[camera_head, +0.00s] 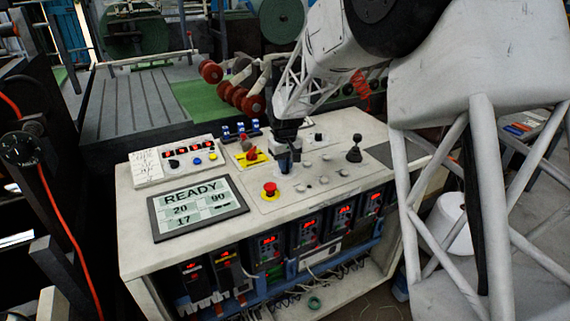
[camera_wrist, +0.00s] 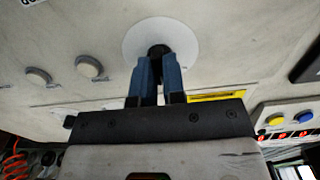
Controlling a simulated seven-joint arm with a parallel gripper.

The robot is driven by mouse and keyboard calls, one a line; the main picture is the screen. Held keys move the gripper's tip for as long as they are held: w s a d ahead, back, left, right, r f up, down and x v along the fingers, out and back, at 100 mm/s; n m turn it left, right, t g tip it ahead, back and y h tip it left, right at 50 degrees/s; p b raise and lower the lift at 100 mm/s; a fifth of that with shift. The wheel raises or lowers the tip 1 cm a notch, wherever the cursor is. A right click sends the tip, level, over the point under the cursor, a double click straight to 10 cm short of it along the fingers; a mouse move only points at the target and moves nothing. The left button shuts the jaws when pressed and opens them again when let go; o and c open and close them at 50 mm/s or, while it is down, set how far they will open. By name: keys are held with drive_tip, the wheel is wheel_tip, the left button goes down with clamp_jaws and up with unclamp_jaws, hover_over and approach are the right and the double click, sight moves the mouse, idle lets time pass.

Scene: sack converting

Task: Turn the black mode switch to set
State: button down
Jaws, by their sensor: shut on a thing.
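The black mode switch (camera_wrist: 158,51) shows in the wrist view as a dark round knob at the middle of a white disc (camera_wrist: 133,40) on the panel. My gripper (camera_wrist: 158,68) reaches up to it, with its two blue fingers shut on the knob's sides. The knob's pointer and any labels are hidden by the fingers, so its setting cannot be told. In the head view my gripper (camera_head: 284,161) points down at the top of the pale control console (camera_head: 225,208), and it hides the switch there.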

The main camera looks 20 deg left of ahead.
drive_tip(key=shift+n, duration=0.4)
drive_tip(key=n, duration=0.4)
drive_tip(key=shift+n, duration=2.1)
drive_tip(key=c, duration=1.2)
unclamp_jaws()
drive_tip(key=shift+r, duration=0.1)
drive_tip(key=shift+r, duration=3.8)
